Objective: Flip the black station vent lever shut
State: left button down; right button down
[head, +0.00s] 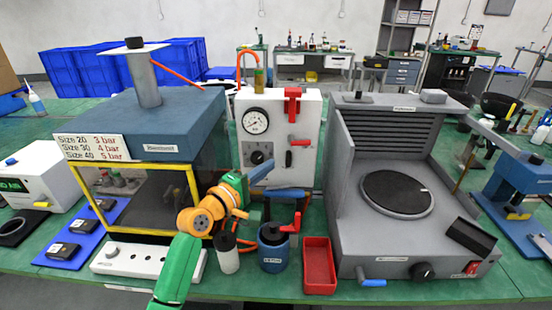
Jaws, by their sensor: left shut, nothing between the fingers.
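The white station panel (240,152) stands upright at the middle of the bench. A small black lever (289,158) hangs about upright on its right side, just below a horizontal red handle (299,143). I take it for the vent lever; its exact setting is too small to tell. My left gripper (264,170) is in front of the panel's lower part, left of and slightly below the black lever. Its blue fingers are shut and empty, pointing up and right. They look apart from the lever. My right gripper is not in view.
A gauge (255,121), a black knob (260,153) and a larger red lever (292,105) are on the panel. A blue pot (272,257), a white bottle (228,260) and a red tray (319,268) stand in front. The grey hotplate station (350,235) is right; a yellow-framed chamber (140,230) is left.

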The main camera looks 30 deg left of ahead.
aim_at(288, 157)
pick_arm(q)
jog(key=shift+w+d, duration=0.1)
jog(key=shift+w, duration=1.85)
jog(key=shift+r, duration=0.1)
